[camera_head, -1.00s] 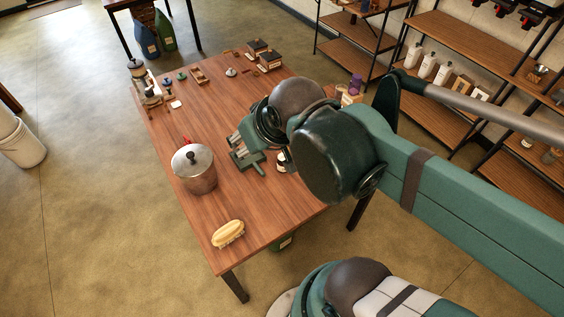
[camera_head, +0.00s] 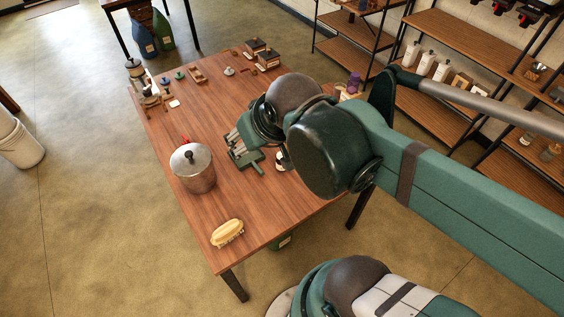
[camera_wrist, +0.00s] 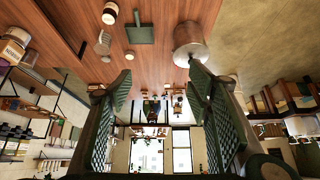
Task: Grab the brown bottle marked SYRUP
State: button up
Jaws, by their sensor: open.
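No lettering that reads SYRUP can be made out. A small dark container with a white label (camera_head: 281,160) stands on the table beside my gripper, partly hidden by my arm; whether it is the brown bottle I cannot tell. In the wrist view a brownish labelled container (camera_wrist: 14,42) lies at the far left, and a small pale-topped jar (camera_wrist: 110,13) is at the top. My gripper (camera_head: 243,158) is low over the middle of the table. In the wrist view its two fingers (camera_wrist: 160,78) stand wide apart with nothing between them.
A green flat tool (camera_wrist: 140,30) lies on the table (camera_head: 205,105). Small items and dark boxes (camera_head: 262,55) fill the far end. Shelves (camera_head: 455,35) stand right.

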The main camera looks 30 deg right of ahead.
jog(key=w, duration=0.1)
jog(key=m+g+b, duration=0.7)
jog(key=m+b, duration=0.4)
jog(key=m, duration=0.6)
send_over(282, 155)
jog(key=f, duration=3.2)
jog(key=shift+a+f, duration=0.25)
jog(key=shift+a, duration=0.1)
jog(key=shift+d+f, duration=0.3)
jog(key=shift+f, duration=0.3)
jog(key=shift+f, duration=1.25)
jog(key=shift+f, duration=0.1)
jog(key=shift+s+f+b, duration=0.15)
jog(key=shift+f+b, duration=0.7)
jog(key=shift+f, duration=1.65)
jog(key=shift+c, duration=0.2)
